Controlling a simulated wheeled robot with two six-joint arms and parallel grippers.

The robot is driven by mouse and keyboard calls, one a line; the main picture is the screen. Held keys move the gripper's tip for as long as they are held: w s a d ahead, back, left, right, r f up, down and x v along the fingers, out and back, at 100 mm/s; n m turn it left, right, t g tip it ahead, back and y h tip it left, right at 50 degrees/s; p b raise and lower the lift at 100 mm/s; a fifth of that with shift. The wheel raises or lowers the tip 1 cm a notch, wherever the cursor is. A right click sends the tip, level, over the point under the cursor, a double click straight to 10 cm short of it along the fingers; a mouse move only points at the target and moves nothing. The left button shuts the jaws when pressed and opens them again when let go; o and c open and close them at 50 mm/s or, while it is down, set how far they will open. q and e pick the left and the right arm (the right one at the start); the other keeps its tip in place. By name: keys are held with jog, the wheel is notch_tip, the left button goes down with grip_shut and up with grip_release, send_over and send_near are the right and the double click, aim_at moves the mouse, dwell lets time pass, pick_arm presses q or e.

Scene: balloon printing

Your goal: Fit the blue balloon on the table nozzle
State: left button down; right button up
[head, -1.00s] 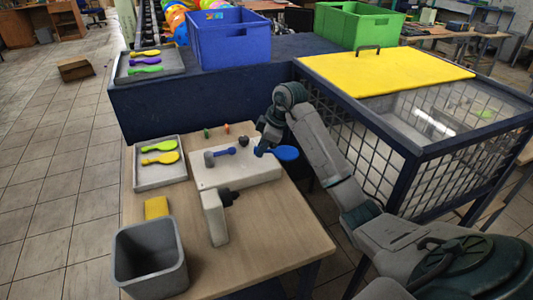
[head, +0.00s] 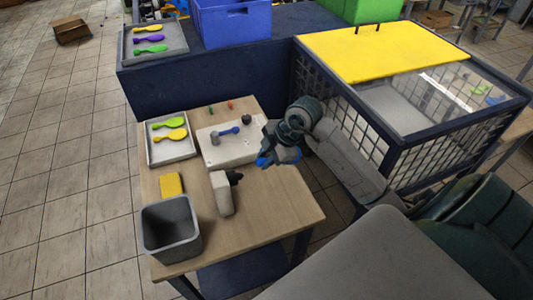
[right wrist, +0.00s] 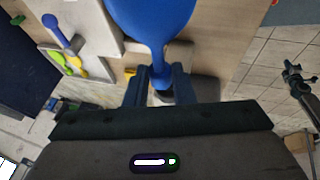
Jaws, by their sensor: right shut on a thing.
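My right gripper (head: 284,155) is above the right side of the wooden table, beside the white box (head: 215,160). It is shut on the neck of a blue balloon (head: 264,161), and the right wrist view shows the neck between both fingers (right wrist: 160,82) and the wide bulb (right wrist: 150,18) beyond them. The white box carries a grey upright piece, a blue lever (head: 231,130) and a dark knob (head: 246,119). A white device (head: 221,195) with a black tip (head: 234,177) stands nearer me; I cannot tell which part is the nozzle. A dark arm-like form (right wrist: 302,85), probably my left arm, shows at the right wrist view's edge.
A grey tray (head: 153,158) with green and yellow balloons lies left of the box. A yellow block (head: 172,185) and grey bin (head: 150,245) are nearer. The mesh cage with yellow lid (head: 375,50) stands right. A blue crate (head: 235,27) is behind.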

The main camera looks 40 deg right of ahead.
notch_tip(320, 180, down, 4)
jog(key=b, duration=0.3)
jog(key=shift+a, duration=0.15)
jog(key=shift+w+a+r, duration=0.15)
jog(key=shift+a+r, duration=0.1)
jog(key=shift+a, duration=0.15)
jog(key=shift+w+a+p, duration=0.15)
jog(key=shift+a, duration=0.5)
jog(key=shift+w+a+p, duration=0.15)
jog(key=shift+a, duration=0.45)
jog(key=shift+w+a+p, duration=0.15)
jog(key=shift+a+p, duration=0.15)
jog(key=shift+a, duration=0.25)
dwell(0.4)
jog(key=o, duration=0.8)
jog(key=shift+o, duration=0.2)
